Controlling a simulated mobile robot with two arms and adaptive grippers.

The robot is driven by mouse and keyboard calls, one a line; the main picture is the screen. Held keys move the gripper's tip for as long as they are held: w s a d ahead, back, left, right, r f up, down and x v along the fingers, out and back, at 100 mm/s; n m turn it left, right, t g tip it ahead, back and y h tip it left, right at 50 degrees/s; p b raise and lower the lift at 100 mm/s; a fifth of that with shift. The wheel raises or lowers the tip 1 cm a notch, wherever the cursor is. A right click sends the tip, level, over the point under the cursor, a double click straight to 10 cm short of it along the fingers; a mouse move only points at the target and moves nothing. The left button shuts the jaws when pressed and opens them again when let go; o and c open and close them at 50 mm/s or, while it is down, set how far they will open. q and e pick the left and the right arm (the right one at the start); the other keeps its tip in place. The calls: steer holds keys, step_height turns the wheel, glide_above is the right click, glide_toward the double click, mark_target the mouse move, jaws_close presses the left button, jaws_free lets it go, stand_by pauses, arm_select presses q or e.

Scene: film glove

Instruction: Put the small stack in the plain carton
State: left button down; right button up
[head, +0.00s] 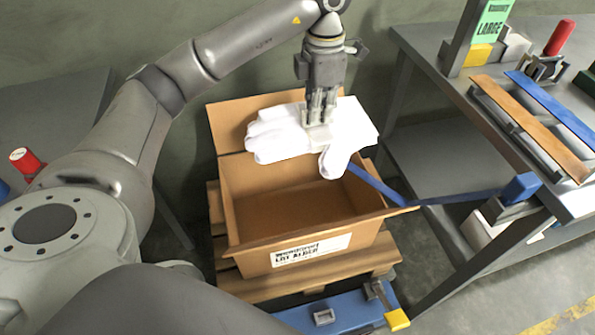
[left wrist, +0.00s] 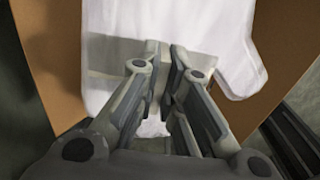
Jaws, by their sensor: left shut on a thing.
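A white glove stack (head: 280,137) hangs from my left gripper (head: 318,120), over the back part of an open cardboard carton (head: 240,205). The gripper is shut on the stack from above. The fingers of the gloves point left and a thumb hangs down toward the carton's opening. The carton has a printed label on its front and its visible inside is bare. In the left wrist view the white stack (left wrist: 105,65) lies beyond the two fingers (left wrist: 168,80), with brown cardboard behind it. My right gripper is not in view.
The carton stands on a wooden pallet (head: 325,285). A blue strap (head: 375,185) runs from the carton's right side to the grey table (head: 455,110) on the right. That table bears a green LARGE sign (head: 493,20) and a red cylinder (head: 559,38). A blue case (head: 345,312) lies in front.

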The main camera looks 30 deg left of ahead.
mark_target(319, 129)
arm_select(q)
step_height(319, 129, down, 4)
steer(key=shift+r+b, duration=0.15)
steer(key=shift+b, duration=0.95)
steer(key=shift+f+b, duration=0.55)
steer(key=shift+f, duration=0.2)
step_height(319, 129, down, 24)
steer(key=b, duration=0.5)
steer(key=shift+f+b, duration=0.45)
steer(key=shift+f, duration=1.2)
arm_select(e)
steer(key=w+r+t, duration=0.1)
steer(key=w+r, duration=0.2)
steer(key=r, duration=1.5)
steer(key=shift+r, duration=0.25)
